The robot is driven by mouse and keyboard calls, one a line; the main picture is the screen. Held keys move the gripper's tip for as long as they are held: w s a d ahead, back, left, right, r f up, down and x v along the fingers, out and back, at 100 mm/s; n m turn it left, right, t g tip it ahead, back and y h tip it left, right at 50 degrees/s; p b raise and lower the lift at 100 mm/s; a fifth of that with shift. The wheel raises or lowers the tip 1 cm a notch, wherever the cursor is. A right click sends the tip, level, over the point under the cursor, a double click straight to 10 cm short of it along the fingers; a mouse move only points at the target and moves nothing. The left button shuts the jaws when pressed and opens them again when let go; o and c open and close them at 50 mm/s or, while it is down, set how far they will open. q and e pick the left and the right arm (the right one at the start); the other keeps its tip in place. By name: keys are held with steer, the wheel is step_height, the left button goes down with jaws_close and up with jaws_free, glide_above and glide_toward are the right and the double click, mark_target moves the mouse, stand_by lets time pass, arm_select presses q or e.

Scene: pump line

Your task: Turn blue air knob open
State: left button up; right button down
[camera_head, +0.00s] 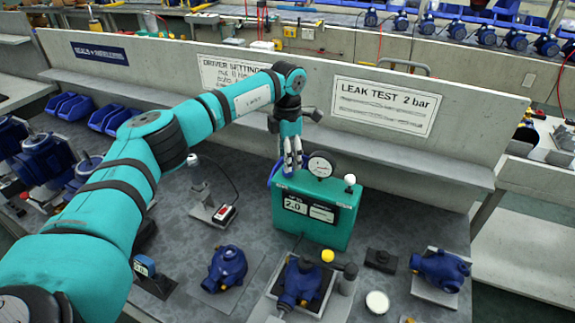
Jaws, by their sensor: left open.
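The green leak test box (313,212) stands on the grey bench, with a 2.0 display on its front. A round gauge (320,167) sits on its top, and a small white-topped part (350,180) stands at its top right. My left gripper (292,168) points down at the box's top left, left of the gauge; its fingers are apart. A bit of blue (275,172) shows just left of the fingers; I cannot tell whether it is the air knob. The fingers cover part of that area, and contact cannot be judged. My right gripper is not in view.
A blue pump (298,282) sits in front of the box, beside a yellow-capped part (327,256). Other blue pumps stand left (227,267) and right (440,270). A small stand with a red-and-white device (223,214) is left of the box. The low wall (450,130) rises behind.

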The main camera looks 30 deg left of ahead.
arm_select(q)
step_height(320, 180, up, 8)
steer(key=shift+s, duration=0.1)
stand_by(0.7)
